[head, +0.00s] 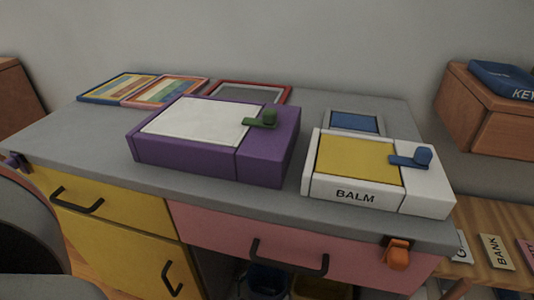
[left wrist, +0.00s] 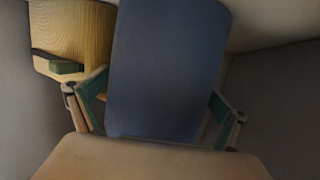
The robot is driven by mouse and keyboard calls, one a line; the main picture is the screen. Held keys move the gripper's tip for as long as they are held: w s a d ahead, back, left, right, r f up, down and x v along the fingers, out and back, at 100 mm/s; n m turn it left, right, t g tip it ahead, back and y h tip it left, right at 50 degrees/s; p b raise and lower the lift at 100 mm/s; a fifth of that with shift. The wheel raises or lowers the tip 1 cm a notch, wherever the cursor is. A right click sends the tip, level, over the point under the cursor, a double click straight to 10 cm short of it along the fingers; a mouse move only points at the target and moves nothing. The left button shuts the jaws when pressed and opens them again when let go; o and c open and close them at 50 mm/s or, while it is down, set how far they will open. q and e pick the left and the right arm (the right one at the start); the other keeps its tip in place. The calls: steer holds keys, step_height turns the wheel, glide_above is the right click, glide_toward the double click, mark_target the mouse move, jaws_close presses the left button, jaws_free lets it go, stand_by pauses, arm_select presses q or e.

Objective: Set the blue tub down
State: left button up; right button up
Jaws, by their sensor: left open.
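A blue tub (left wrist: 168,65) fills the middle of the left wrist view, very close to the camera. My left gripper (left wrist: 160,112) is open, with one finger on each side of the tub. I cannot tell whether the fingers touch it or what is under it. In the head view, a dark blue tub (head: 267,279) shows in the shadowed opening under the desk, partly hidden by the pink drawer. My right gripper is not in view.
The grey desk (head: 80,146) carries a purple box (head: 190,161) and a white BALM box (head: 340,194). The pink drawer (head: 215,230) hangs above the opening. A yellow container (left wrist: 75,38) with a green part is beside the blue tub. A wooden shelf (head: 482,220) is at right.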

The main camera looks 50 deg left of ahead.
mark_target(255, 298)
arm_select(q)
steer(key=shift+r, duration=0.2)
steer(key=p+v, duration=0.2)
steer(key=v, duration=0.4)
steer(key=shift+s+r, duration=0.15)
steer(key=shift+s, duration=0.1)
steer(key=shift+s+d, duration=0.1)
steer(key=shift+s, duration=0.4)
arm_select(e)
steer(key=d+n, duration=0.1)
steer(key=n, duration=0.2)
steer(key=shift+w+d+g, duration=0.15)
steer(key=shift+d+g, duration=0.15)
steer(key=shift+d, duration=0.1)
